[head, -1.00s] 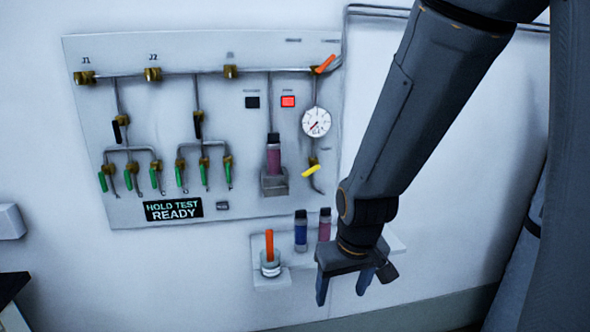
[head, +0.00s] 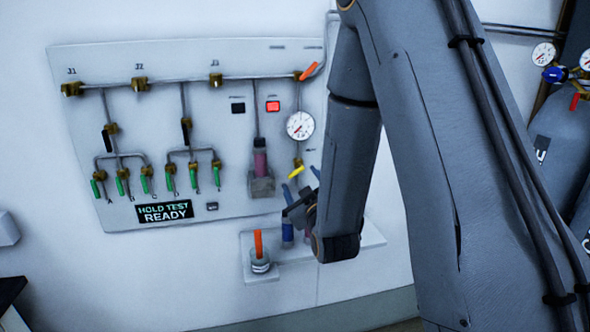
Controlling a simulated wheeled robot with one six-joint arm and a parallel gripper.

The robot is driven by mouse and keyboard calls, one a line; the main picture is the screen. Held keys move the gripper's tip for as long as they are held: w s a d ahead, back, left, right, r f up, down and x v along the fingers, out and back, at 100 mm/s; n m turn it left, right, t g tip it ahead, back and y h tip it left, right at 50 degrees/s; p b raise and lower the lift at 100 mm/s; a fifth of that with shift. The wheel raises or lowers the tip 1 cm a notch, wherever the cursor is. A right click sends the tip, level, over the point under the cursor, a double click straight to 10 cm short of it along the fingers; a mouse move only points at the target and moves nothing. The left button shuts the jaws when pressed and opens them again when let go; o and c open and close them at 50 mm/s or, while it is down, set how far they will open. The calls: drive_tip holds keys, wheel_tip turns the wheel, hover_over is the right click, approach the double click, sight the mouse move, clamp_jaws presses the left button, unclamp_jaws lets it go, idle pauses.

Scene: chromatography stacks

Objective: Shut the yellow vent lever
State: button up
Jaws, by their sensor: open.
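The yellow vent lever (head: 297,172) sits on the wall panel (head: 225,120), below the round gauge (head: 300,126). It lies slanted, its right end higher. My wrist and forearm hide the panel's lower right corner and part of the shelf.
An orange lever (head: 308,71) is above the gauge. A small shelf (head: 372,236) below the panel holds a blue-labelled cartridge (head: 288,232) and a jar with an orange stick (head: 258,244). The purple cartridge (head: 260,160) sits in a holder left of the lever. A gas cylinder (head: 560,135) stands at right.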

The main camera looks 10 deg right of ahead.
sight(296, 172)
drive_tip(key=w+p, duration=0.2)
drive_tip(key=w, duration=0.5)
drive_tip(key=shift+w, duration=0.25)
drive_tip(key=c, duration=1.1)
drive_tip(key=shift+o, duration=0.2)
drive_tip(key=shift+r+m+b, duration=0.3)
drive_tip(key=shift+m+b, duration=0.4)
drive_tip(key=shift+m, duration=0.85)
drive_tip(key=shift+r+m+b, duration=0.25)
drive_tip(key=shift+m+b, duration=0.4)
drive_tip(key=shift+m, duration=0.9)
